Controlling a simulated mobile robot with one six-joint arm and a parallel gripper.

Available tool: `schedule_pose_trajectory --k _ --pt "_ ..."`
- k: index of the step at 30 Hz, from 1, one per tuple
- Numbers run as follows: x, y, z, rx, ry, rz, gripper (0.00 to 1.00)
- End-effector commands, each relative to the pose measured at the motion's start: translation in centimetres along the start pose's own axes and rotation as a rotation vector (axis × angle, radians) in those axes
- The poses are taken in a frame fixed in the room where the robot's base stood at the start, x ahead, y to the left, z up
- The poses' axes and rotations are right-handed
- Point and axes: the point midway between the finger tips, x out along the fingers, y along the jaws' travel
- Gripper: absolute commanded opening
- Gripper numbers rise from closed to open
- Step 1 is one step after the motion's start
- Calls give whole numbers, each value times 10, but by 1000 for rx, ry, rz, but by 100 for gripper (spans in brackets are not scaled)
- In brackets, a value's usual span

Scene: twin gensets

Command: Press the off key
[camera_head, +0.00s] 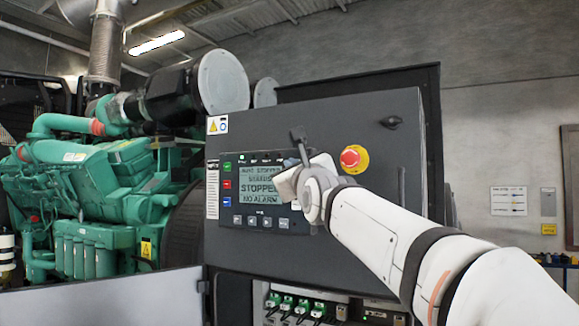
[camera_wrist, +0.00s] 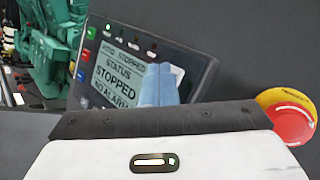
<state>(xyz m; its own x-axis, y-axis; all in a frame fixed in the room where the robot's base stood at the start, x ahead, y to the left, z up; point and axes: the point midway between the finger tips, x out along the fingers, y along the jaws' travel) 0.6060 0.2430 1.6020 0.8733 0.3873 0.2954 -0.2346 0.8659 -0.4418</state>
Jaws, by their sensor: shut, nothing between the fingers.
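A dark control panel (camera_head: 262,222) is set in the grey cabinet and has a lit screen (camera_head: 262,190) reading "STOPPED" and "NO ALARM". On the panel's left edge are a green key (camera_head: 227,166), a red key (camera_head: 227,184) and a blue key (camera_head: 227,202); their labels are too small to read. The red key also shows in the wrist view (camera_wrist: 81,76). My gripper (camera_head: 284,186) is shut and empty, in front of the screen's right side. In the wrist view its fingers (camera_wrist: 158,82) overlap the panel's right part. I cannot tell whether they touch it.
A red emergency stop button (camera_head: 352,158) on a yellow base sits right of the panel, close to my arm. A row of keys (camera_head: 267,223) lies below the screen. A green engine (camera_head: 100,190) stands at left. Terminals with green connectors (camera_head: 290,302) show below the cabinet.

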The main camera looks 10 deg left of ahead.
Motion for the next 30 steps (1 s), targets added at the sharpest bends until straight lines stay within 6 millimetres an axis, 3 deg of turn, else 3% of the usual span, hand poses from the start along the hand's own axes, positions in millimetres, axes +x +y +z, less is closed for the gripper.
schedule_pose_trajectory --k 30 --pt "6 -5 -5 -8 2 -5 0"
